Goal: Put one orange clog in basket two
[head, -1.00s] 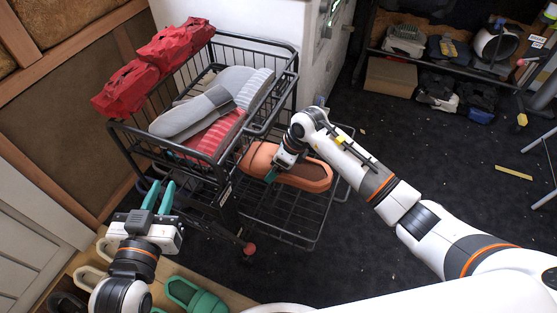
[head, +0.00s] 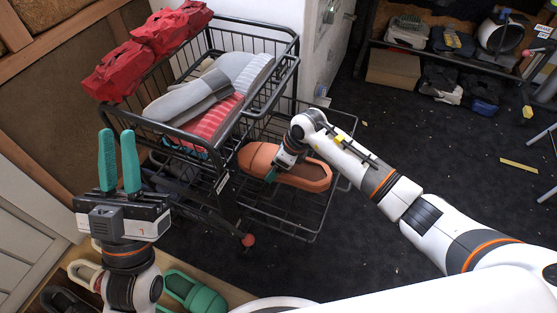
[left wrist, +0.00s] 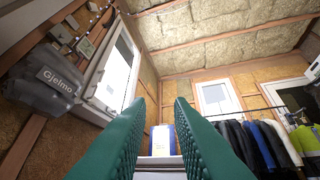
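An orange clog (head: 300,170) lies in the lower black wire basket (head: 290,232), seen in the head view. My left gripper (head: 118,134) is raised at the left of the head view, in front of the upper wire basket (head: 250,105). Its two teal fingers point up, apart, with nothing between them. The left wrist view shows them (left wrist: 158,108) parted and empty too.
Green clogs (head: 193,292) lie on a shelf at the bottom left. A shelf rack (head: 400,52) stands behind. Dark floor on the right is mostly clear.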

